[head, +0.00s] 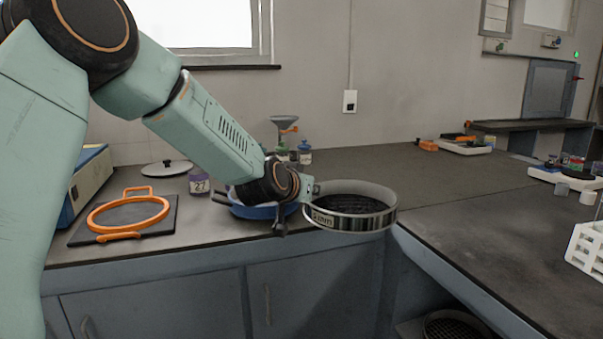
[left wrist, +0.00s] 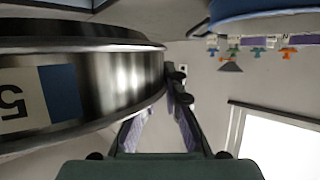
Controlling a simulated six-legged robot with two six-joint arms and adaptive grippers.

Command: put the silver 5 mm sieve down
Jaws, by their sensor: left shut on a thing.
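The silver 5 mm sieve (head: 378,219) is a round metal ring with a dark mesh and a pale size label. It appears roughly level in front of the inner corner of the benches. My left gripper (head: 307,190) is shut on the left side of its wall. In the left wrist view the sieve (left wrist: 115,88) fills the left side, its label upside down with a "5" showing, and my left gripper's fingers (left wrist: 160,120) reach to its wall. The sieve's underside is hidden. My right gripper is in neither view.
A blue pan (head: 250,211) stands behind my left wrist. An orange ring (head: 91,218) lies on a dark mat (head: 164,227) at left. A jar labelled 27 (head: 199,183) and a lid (head: 166,168) are near it. A white rack (head: 587,250) is at right. The bench (head: 440,185) behind the sieve is clear.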

